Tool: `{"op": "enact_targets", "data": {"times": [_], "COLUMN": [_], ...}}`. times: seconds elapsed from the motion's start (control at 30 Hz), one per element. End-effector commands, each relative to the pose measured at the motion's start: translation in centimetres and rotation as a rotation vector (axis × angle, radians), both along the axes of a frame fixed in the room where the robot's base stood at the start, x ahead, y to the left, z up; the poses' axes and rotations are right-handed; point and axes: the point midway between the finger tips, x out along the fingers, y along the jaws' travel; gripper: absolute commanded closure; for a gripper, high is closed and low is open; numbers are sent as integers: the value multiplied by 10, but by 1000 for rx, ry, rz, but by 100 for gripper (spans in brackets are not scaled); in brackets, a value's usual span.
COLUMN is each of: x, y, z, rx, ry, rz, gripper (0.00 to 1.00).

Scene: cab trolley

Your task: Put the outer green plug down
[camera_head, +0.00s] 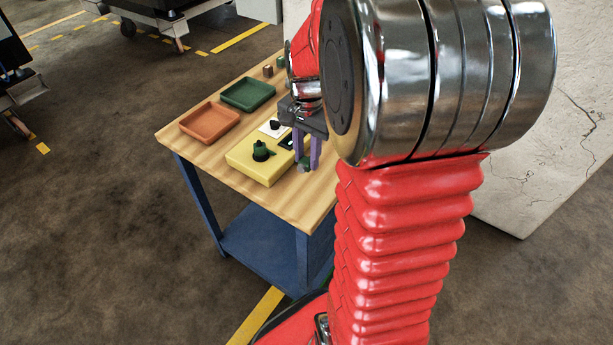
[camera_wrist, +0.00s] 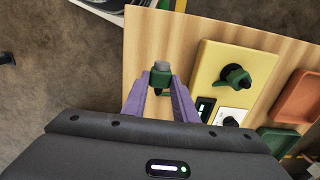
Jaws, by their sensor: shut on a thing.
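My gripper (camera_head: 307,150) is shut on a green plug (camera_wrist: 160,79) with a grey end; the plug also shows below the fingertips in the head view (camera_head: 304,166). In the wrist view, the fingertips (camera_wrist: 160,92) close on both sides of it. The plug is over the bare wood of the table (camera_head: 287,200), beside the yellow box. Whether it touches the wood I cannot tell. Another green plug-like piece (camera_head: 262,149) sits on the yellow box (camera_head: 250,168); it also shows in the wrist view (camera_wrist: 236,78).
An orange tray (camera_head: 209,122) and a green tray (camera_head: 248,93) stand farther back on the table. A white plate with a black knob (camera_head: 274,125) is by the yellow box. Small brown (camera_head: 268,70) and green pieces stand near the back edge. My arm hides the table's right part.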

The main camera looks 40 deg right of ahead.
Motion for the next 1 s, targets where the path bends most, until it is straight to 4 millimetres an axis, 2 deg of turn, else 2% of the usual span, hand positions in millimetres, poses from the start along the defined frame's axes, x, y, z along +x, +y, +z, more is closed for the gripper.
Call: {"op": "enact_targets", "data": {"times": [0.1, 0.2, 0.6, 0.9, 1.0], "x": [-1, 0, 0, 0, 0], "y": [0, 0, 0, 0, 0], "z": [-21, -32, -37, -70, -73], "rx": [2, 1, 0, 1, -1], "ry": [4, 1, 0, 1, -1], "rz": [0, 0, 0, 0, 0], "gripper": [100, 100, 100, 100, 100]}}
